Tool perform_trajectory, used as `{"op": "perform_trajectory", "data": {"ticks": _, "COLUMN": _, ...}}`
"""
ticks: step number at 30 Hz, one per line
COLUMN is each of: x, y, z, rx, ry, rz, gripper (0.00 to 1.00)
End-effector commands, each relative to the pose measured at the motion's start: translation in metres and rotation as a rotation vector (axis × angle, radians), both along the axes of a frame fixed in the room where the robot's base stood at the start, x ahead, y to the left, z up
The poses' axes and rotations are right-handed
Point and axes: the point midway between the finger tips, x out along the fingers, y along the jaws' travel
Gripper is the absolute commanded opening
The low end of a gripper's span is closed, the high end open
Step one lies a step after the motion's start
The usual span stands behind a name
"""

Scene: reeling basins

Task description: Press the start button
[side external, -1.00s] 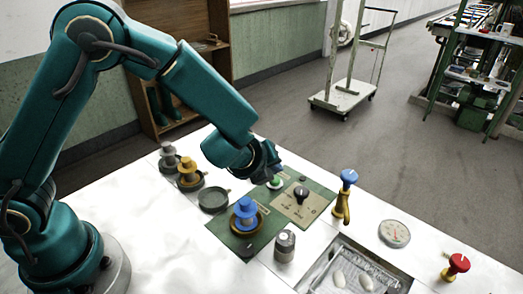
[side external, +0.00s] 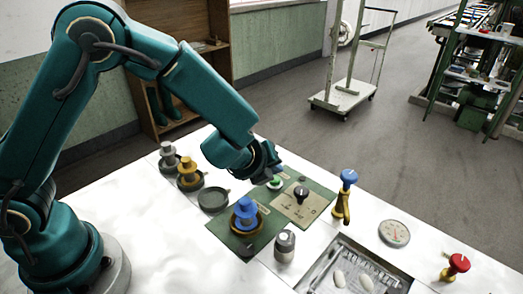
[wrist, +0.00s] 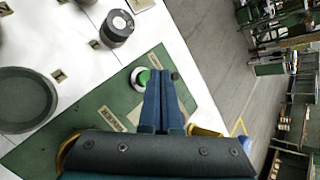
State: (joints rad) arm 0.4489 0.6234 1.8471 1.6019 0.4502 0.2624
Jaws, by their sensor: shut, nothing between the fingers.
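The start button appears to be the green button (side external: 274,183) in a pale ring on the green panel (side external: 322,190). In the wrist view the green button (wrist: 142,77) shows just left of the fingertips, partly covered by them. My gripper (side external: 276,172) is shut and empty, pointing down with its tips close above the button in the side view. In the wrist view my gripper (wrist: 161,75) shows its two blue fingers together. I cannot tell whether the tips touch the button or whether it is pushed in.
A black knob (side external: 301,193) stands on the panel right of the button. A blue spool-like piece (side external: 245,210) stands in front, and an empty dark dish (side external: 213,199) lies to the left. A blue-topped tap (side external: 347,180), a gauge (side external: 394,233) and a red-topped tap (side external: 458,264) are farther right.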

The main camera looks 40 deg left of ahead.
Motion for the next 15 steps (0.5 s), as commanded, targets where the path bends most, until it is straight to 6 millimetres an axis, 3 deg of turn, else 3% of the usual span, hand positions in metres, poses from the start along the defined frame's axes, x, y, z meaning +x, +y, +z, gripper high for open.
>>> {"op": "perform_trajectory", "data": {"ticks": 15, "x": 0.0, "y": -0.0001, "z": -0.0074, "rx": 0.001, "ry": 0.0, "rz": -0.001, "gripper": 0.0}}
